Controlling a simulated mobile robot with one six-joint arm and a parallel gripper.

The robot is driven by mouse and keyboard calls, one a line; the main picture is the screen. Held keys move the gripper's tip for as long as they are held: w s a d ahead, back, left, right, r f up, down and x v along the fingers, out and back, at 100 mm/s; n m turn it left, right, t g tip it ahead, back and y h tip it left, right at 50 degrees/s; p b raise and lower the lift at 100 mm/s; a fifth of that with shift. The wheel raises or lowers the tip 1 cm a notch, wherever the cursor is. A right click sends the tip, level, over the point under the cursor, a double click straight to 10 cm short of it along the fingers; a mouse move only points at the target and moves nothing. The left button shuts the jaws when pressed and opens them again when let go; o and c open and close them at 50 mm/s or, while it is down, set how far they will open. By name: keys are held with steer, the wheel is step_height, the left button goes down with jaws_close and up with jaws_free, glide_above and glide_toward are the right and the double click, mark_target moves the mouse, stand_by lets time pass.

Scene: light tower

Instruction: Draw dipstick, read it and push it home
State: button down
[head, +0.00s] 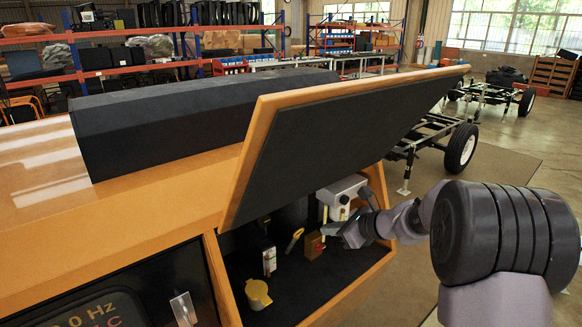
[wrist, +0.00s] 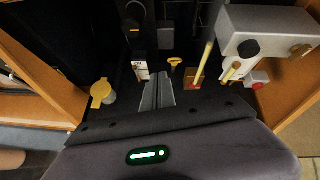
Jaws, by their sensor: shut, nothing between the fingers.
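A yellow looped handle (head: 295,240), which looks like the dipstick's, stands inside the open engine bay. It also shows in the wrist view (wrist: 175,63), just beyond and right of my fingertips. Its lower part is hidden, so I cannot tell how deep it sits. My gripper (head: 330,230) reaches into the bay from the right, and in the wrist view (wrist: 158,76) its two fingers lie together, empty. They appear apart from the handle. No reading marks on a dipstick are visible.
A yellow cup-like part (head: 257,293) stands at front left of the bay. A white label piece (head: 269,260), a reddish-brown block (head: 314,245) with a yellow rod (wrist: 203,62) and a grey box (head: 342,190) are nearby. The raised hatch (head: 340,130) overhangs the bay.

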steer(key=s+a+r+n+g+h, duration=0.1)
steer(key=s+a+r+n, duration=0.25)
steer(key=s, duration=0.45)
steer(key=s+a+r+n+g, duration=0.1)
steer(key=s+a+r+n, duration=0.3)
steer(key=s, duration=0.4)
steer(key=s+a+r+n+g+h, duration=0.1)
steer(key=s+a+r+n, duration=0.15)
steer(key=s+n, duration=0.4)
steer(key=s+d+f+n+h, duration=0.1)
steer(key=s+n, duration=0.3)
steer(key=s, duration=0.4)
steer(key=s+d+f+n+h, duration=0.1)
steer(key=s+n, duration=0.3)
steer(key=s, duration=0.4)
steer(key=shift+s+d+h, duration=0.25)
steer(key=shift+d+h, duration=0.25)
steer(key=shift+d, duration=0.4)
